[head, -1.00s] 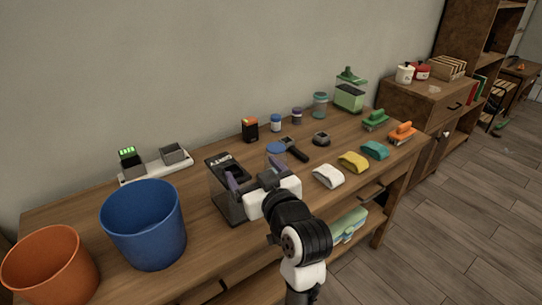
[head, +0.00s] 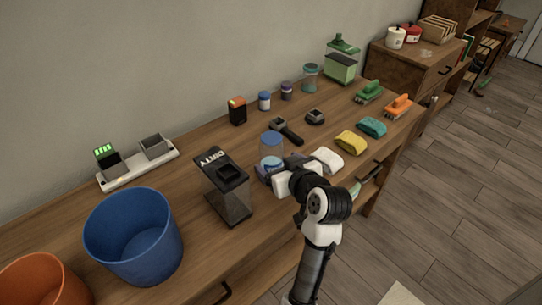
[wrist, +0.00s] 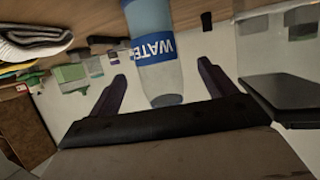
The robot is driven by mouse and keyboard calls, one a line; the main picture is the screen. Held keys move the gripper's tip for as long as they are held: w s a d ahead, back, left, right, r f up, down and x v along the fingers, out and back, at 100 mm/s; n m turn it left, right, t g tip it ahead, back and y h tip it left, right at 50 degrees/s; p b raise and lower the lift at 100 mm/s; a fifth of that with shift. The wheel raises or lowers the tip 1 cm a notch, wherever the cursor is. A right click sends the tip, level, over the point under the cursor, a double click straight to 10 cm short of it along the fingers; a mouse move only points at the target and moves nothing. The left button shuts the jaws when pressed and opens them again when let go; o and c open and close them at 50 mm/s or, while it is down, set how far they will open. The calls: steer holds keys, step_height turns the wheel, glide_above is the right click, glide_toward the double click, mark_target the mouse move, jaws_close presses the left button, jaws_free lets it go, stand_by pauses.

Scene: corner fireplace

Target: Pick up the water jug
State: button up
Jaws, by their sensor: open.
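The water jug (head: 271,147) is a clear bottle with a blue lid, standing upright on the wooden bench. In the wrist view the jug (wrist: 155,48) shows a blue label with white "WATE" lettering. My gripper (head: 268,173) is low at the near side of the jug in the head view and partly covers its lower part. In the wrist view my gripper (wrist: 162,70) is open, with one dark finger on each side of the jug. I cannot tell whether either finger touches it.
A clear "DIRTY" container (head: 226,187) with a black lid stands close to the left. A white cloth (head: 327,159) lies close to the right. A black-handled tool (head: 287,131) lies behind the jug. A blue bucket (head: 133,240) stands at the left.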

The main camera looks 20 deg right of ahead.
steer(key=shift+f+p+x, duration=0.1)
steer(key=shift+p+x, duration=0.3)
steer(key=shift+x, duration=1.25)
steer(key=shift+f+p+x, duration=0.15)
steer(key=shift+p+x, duration=0.25)
steer(key=shift+x, duration=1.25)
steer(key=shift+s+d, duration=0.15)
steer(key=c, duration=1.2)
